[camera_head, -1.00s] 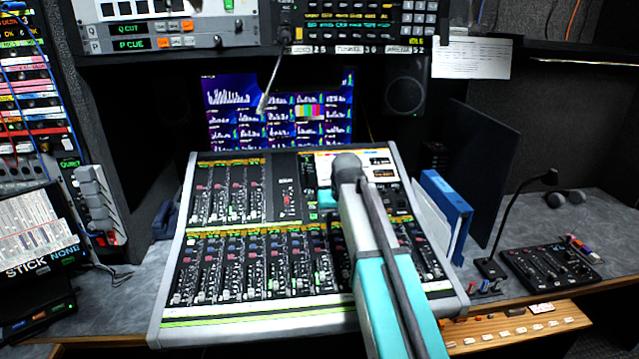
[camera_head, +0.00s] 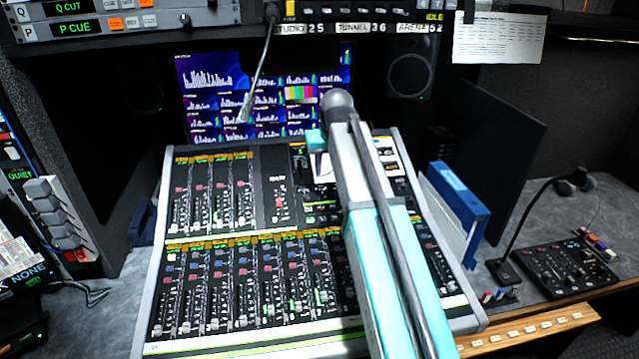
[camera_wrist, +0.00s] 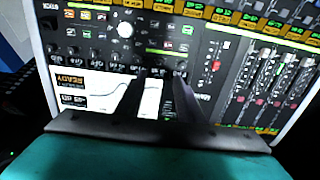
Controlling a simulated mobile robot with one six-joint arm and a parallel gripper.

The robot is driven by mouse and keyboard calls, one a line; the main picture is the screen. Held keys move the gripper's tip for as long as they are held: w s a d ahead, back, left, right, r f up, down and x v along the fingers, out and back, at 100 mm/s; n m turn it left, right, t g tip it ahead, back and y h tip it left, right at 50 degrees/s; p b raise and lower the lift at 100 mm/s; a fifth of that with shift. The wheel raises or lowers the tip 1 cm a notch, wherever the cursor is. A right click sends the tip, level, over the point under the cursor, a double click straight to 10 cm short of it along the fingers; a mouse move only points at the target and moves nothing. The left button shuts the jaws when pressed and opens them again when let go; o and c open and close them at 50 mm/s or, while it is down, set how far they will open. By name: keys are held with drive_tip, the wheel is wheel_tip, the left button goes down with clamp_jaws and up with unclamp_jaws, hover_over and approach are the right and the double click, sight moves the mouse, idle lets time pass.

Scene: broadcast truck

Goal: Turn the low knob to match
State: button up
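The mixing console (camera_head: 265,190) fills the middle of the head view. Its small screen (camera_head: 388,152) is partly hidden behind my arm. The knob labels are too small to read, so I cannot tell which is the low knob. My gripper (camera_wrist: 162,75) has two dark fingers apart, over the screen's edge by the knob row. Nothing shows between them except the panel.
Console faders and buttons lie around the gripper. A blue binder (camera_head: 458,205) stands right of the console. A gooseneck microphone (camera_head: 505,268) and a small control box (camera_head: 562,265) sit on the right desk. Monitors (camera_head: 265,95) and a rack are behind.

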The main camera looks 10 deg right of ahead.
sight(322, 193)
drive_tip(key=shift+w+a+r, duration=0.1)
drive_tip(key=shift+w+r, duration=0.15)
drive_tip(key=shift+w, duration=0.05)
drive_tip(key=shift+w+f, duration=0.1)
drive_tip(key=shift+f, duration=0.1)
drive_tip(key=shift+p+x, duration=1.45)
drive_tip(key=shift+x, duration=5.25)
clamp_jaws()
